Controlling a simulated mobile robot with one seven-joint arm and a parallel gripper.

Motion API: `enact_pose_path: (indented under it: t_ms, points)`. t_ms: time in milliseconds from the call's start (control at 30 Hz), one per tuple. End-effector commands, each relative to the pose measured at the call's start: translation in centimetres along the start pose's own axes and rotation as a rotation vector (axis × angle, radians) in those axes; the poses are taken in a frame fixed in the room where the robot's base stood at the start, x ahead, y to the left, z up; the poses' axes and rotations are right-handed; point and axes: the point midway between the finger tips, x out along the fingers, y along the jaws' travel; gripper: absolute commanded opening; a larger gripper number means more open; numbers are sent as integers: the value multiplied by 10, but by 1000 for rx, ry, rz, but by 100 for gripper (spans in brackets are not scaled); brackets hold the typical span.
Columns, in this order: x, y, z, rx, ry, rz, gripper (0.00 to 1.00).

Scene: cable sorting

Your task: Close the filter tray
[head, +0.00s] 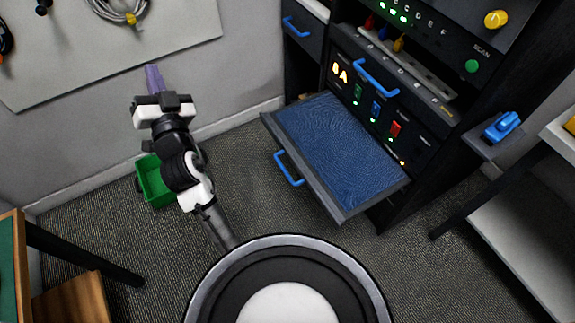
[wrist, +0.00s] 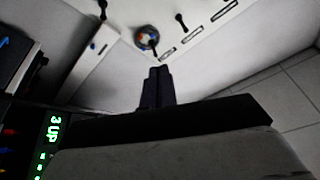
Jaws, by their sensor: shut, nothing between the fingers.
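The filter tray (head: 343,150) is pulled out from the lower part of the dark rack in the head view. It has a blue textured filter surface and a grey frame. Its blue handle (head: 289,168) is on the front face, toward the lower left. My gripper (head: 154,78) is raised near the wall, to the left of the tray and well apart from it. Its fingers are shut and empty; they also show in the wrist view (wrist: 157,86). The tray does not clearly show in the wrist view.
The rack panel (head: 385,100) above the tray carries lights, coloured plugs and another blue handle (head: 376,77). A green bin (head: 156,182) stands on the floor behind my arm. A shelf with a blue object (head: 502,127) is at right. Carpet (head: 255,215) in front of the tray is clear.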

Motion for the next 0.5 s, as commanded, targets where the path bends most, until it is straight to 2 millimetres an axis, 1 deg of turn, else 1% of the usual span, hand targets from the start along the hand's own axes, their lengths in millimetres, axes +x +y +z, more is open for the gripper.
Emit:
enact_pose_path:
  t_ms: [33,67,100,167,200,267,300,367,400,500]
  points:
    - [-8,43,20,42,-27,115,0]
    - [-12,64,30,71,-38,179,0]
    - [-20,93,42,112,-48,265,0]
    - [-35,132,60,178,-53,396,0]
    - [-46,156,71,224,-48,481,0]
    - [-64,190,86,293,-30,608,0]
    - [-77,210,96,342,-12,691,0]
    - [-98,238,109,414,27,813,0]
    - [-111,254,117,463,59,892,0]
    - [-144,287,136,586,163,1079,0]
